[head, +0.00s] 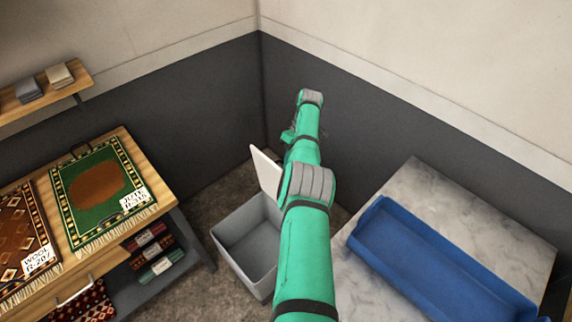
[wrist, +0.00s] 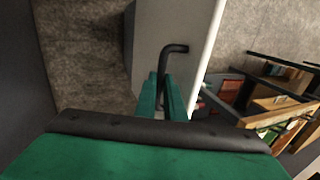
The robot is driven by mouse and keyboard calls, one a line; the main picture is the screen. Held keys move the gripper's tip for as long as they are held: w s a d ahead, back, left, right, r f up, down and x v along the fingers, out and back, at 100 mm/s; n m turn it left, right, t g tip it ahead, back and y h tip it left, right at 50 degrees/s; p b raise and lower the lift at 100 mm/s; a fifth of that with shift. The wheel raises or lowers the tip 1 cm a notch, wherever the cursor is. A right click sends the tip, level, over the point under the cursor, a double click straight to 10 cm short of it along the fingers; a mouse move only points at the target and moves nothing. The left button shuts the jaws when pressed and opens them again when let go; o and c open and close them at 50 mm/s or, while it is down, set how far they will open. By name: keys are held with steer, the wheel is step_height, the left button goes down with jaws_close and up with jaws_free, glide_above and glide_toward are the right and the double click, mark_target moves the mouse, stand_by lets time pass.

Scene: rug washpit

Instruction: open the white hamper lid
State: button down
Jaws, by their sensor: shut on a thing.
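The white hamper (head: 233,257) stands on the floor between the wooden bench and the marble-topped table. Its lid (head: 264,171) is raised, standing steeply up at the back, and the hollow inside shows. My arm hides the hamper's right part. In the wrist view the lid (wrist: 189,22) carries a dark bent handle (wrist: 176,48). My gripper (wrist: 164,84) has its green fingers shut on this handle. In the head view my gripper is mostly hidden behind my arm.
The wooden bench (head: 146,217) at left bears rugs, with rolled rugs on a shelf below. The marble-topped table (head: 416,185) at right bears a blue tray (head: 365,220). Grey walls meet close behind the hamper. A little floor (head: 210,196) is bare.

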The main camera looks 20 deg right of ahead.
steer(key=shift+w+a, duration=0.2)
steer(key=shift+w, duration=0.05)
steer(key=c, duration=1.8)
jaws_free()
steer(key=shift+c, duration=0.2)
steer(key=shift+d, duration=0.1)
steer(key=shift+r, duration=0.1)
steer(key=v, duration=1)
steer(key=shift+r, duration=0.35)
steer(key=shift+d, duration=0.1)
